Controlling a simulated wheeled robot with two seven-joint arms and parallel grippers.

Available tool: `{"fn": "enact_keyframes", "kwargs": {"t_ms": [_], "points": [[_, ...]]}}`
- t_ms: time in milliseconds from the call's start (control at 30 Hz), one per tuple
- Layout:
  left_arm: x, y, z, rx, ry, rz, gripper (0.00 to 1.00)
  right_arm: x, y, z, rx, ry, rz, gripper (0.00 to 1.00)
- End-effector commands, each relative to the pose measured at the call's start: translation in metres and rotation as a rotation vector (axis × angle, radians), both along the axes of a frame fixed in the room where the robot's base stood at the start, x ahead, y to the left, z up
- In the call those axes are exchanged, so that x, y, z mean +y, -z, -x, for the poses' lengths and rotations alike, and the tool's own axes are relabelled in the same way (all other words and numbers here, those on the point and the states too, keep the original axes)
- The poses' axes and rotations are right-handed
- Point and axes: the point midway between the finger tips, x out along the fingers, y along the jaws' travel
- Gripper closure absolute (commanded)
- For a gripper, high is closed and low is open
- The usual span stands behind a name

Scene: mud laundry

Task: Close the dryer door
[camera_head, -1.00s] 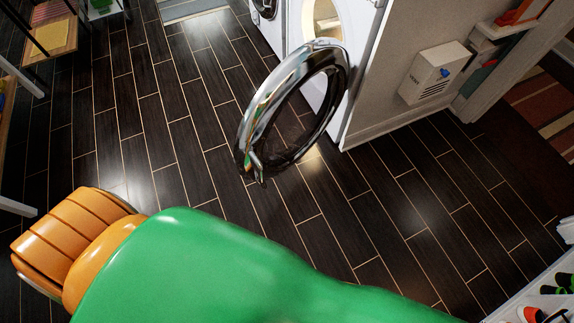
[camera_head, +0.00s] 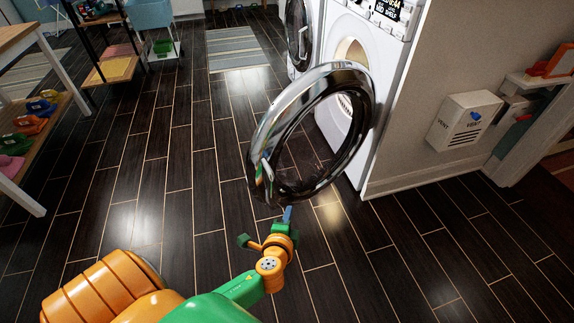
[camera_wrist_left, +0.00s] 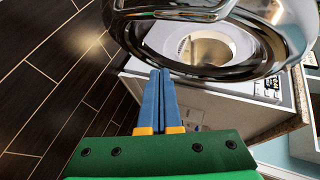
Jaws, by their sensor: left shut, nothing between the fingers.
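The dryer door (camera_head: 262,137) is a round chrome ring with a dark see-through middle. It stands swung wide open from the white dryer (camera_head: 384,62), whose round opening shows behind it. My left gripper (camera_head: 287,214) is just below the door's lower edge in the head view, its blue fingers pointing up toward it. In the left wrist view the gripper (camera_wrist_left: 160,75) is shut and empty, its fingertips close to the rim of the door (camera_wrist_left: 205,14). I cannot tell whether they touch it. The dryer's drum opening (camera_wrist_left: 208,48) shows beyond the door. My right gripper is not in view.
A second white machine (camera_head: 299,35) stands behind the dryer. A white vent box (camera_head: 466,120) is on the wall at right. A wooden shelf with shoes (camera_head: 38,125) stands at left, and a grey rug (camera_head: 235,48) lies at the back. The dark floor between is clear.

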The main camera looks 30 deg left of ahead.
Motion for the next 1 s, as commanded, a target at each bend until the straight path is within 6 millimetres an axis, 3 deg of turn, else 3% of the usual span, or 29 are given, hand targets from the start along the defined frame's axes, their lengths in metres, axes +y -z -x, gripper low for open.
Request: {"fn": "enact_keyframes", "kwargs": {"t_ms": [33,100,200,300,800,1000], "points": [[0.002,-0.007,-0.012,-0.085,0.002,-0.062,1.00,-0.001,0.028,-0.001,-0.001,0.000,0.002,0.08],[0.004,-0.043,-0.022,-0.207,-0.006,-0.152,1.00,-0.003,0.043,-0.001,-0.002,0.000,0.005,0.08],[0.007,-0.085,-0.024,-0.330,-0.031,-0.236,1.00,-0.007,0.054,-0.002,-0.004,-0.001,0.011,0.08],[0.010,-0.102,-0.027,-0.367,-0.042,-0.262,1.00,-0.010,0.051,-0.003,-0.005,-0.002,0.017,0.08],[0.057,-0.103,-0.116,-0.362,-0.042,-0.260,1.00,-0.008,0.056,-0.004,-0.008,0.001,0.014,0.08],[0.084,-0.102,-0.123,-0.360,-0.040,-0.259,1.00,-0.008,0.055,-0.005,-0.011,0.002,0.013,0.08]]}}
